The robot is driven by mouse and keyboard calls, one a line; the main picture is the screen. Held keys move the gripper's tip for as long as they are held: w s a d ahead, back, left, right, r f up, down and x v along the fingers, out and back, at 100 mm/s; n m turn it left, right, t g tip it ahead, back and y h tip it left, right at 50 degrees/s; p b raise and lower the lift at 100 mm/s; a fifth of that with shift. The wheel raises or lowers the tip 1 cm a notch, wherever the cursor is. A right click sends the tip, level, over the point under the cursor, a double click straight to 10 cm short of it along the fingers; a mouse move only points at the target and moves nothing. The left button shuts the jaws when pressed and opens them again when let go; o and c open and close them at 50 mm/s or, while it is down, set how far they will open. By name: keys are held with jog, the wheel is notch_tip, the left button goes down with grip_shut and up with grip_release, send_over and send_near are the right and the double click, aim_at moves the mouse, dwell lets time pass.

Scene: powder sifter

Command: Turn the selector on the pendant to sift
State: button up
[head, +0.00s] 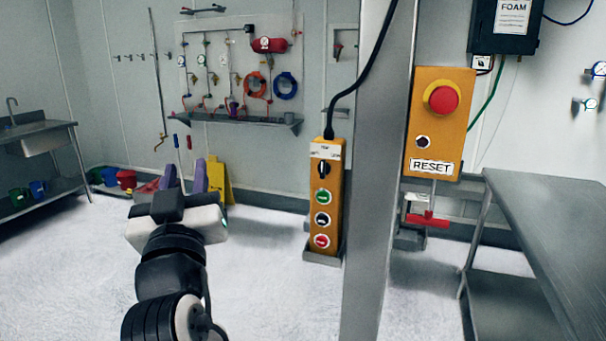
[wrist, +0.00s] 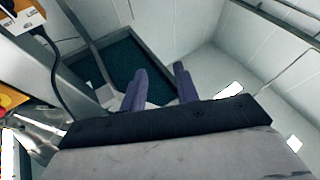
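The pendant (head: 326,205) is a tall orange box hanging by a black cable in the middle of the head view. Its selector (head: 323,169) is a dark knob near the top, above green, black and red buttons. A white-labelled end of the pendant with its cable shows at the top left corner of the wrist view (wrist: 27,19). My gripper (head: 186,168) is left of the pendant, clear of it, with two purple fingers pointing away. In the wrist view my gripper (wrist: 160,80) is open, with nothing between the fingers.
A grey post (head: 377,180) stands right of the pendant, bearing an orange reset box (head: 437,125) with a red button. A steel table (head: 550,215) is at the right. A yellow floor sign (head: 221,180) stands behind my gripper. A wall panel of gauges (head: 232,70) is at the back.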

jog(key=w+d+f+m+g+h, duration=0.25)
jog(key=d+m+h, duration=0.25)
jog(key=d+h, duration=0.3)
jog(key=m+g+h+p, duration=0.2)
jog(key=m+h, duration=0.1)
send_near(321, 171)
jog(key=p+x, duration=0.3)
jog(key=x, duration=0.4)
jog(key=shift+d+r, duration=0.1)
jog(key=shift+d, duration=0.05)
jog(key=shift+w+d, duration=0.2)
jog(key=shift+w, duration=0.4)
jog(key=c, duration=0.7)
jog(key=shift+o, duration=0.2)
